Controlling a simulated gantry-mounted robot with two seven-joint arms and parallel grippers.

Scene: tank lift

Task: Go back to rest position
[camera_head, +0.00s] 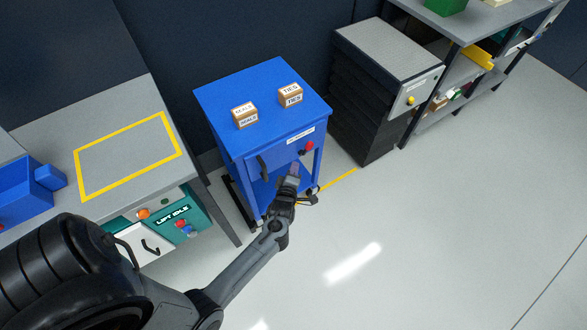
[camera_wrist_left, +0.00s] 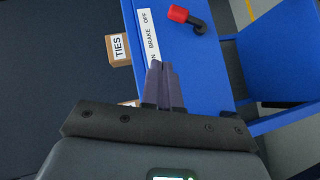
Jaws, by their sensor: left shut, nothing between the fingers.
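My left gripper (camera_head: 294,170) reaches in from the lower left in the head view, in front of the blue cart (camera_head: 220,92). In the left wrist view, the left gripper (camera_wrist_left: 160,66) has its fingers together with nothing between them. They point at the cart's blue front (camera_wrist_left: 195,60), near the white brake label (camera_wrist_left: 148,35). A red-tipped brake lever (camera_wrist_left: 178,14) stands to the right of the fingers; it also shows in the head view (camera_head: 309,146). I cannot tell whether the fingers touch the cart. My right gripper is not in view.
Two small labelled boxes (camera_head: 245,116) (camera_head: 291,96) sit on the cart top. A grey bench (camera_head: 55,140) with a yellow outlined square stands left. A dark stacked unit (camera_head: 365,115) and shelves (camera_head: 470,30) stand right. The floor (camera_head: 440,220) at the right is clear.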

